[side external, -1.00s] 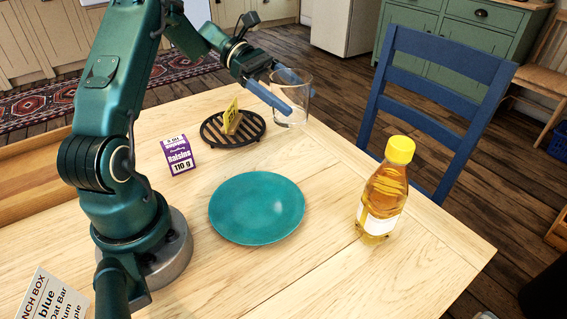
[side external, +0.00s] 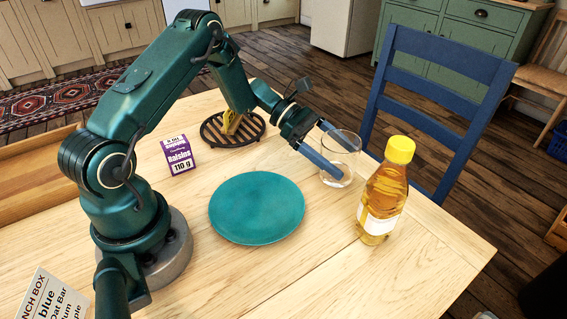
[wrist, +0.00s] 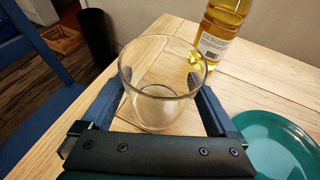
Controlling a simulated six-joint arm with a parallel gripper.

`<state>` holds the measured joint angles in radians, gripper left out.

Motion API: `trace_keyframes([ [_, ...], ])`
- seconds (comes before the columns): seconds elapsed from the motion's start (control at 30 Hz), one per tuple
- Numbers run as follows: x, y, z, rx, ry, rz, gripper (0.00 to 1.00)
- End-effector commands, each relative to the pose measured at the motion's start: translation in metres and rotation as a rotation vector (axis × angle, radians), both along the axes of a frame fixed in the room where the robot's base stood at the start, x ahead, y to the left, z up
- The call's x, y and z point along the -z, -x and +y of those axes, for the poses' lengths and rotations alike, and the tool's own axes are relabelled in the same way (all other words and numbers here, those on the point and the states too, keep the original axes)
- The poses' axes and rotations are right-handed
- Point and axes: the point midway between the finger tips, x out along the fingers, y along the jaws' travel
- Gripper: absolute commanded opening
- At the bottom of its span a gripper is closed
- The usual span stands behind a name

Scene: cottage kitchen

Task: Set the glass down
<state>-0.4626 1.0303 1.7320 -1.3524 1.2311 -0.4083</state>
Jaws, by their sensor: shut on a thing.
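A clear, empty glass (side external: 341,158) stands upright between the blue fingers of my gripper (side external: 331,157). My gripper is shut on the glass, one finger on each side. In the wrist view the glass (wrist: 160,88) sits between both fingertips, its open rim facing up. In the side view it is at the table's far right edge, behind the yellow-capped bottle. I cannot tell whether its base touches the table (side external: 310,258).
The bottle (side external: 384,195) of amber liquid stands close by, just right of the glass. A teal plate (side external: 257,208) lies to the left. A black trivet with a yellow thing (side external: 229,122) and a raisins box (side external: 178,154) are farther left. A blue chair (side external: 435,100) is beyond the edge.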

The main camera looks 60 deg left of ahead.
Motion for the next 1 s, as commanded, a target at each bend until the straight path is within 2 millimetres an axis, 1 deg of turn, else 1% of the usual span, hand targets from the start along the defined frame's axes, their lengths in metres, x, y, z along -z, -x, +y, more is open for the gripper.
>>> trace_keyframes([
  [0.1,0.005,0.0,0.0,0.0,0.001,-0.001,0.19],
  [0.3,0.005,0.0,0.0,0.001,0.0,-0.002,0.19],
  [0.43,0.008,0.0,0.0,0.0,0.001,-0.001,0.19],
  [0.47,0.009,0.0,0.0,0.001,0.0,0.0,0.98],
  [0.5,0.009,0.0,0.0,0.001,0.0,0.0,1.0],
  [0.7,0.008,0.0,0.0,0.0,0.0,-0.001,1.0],
  [0.8,0.005,0.0,0.0,0.001,-0.001,-0.003,1.0],
  [0.87,0.003,0.001,0.006,-0.002,0.0,-0.003,1.0],
  [1.0,-0.007,0.01,0.027,-0.006,-0.002,-0.004,1.0],
])
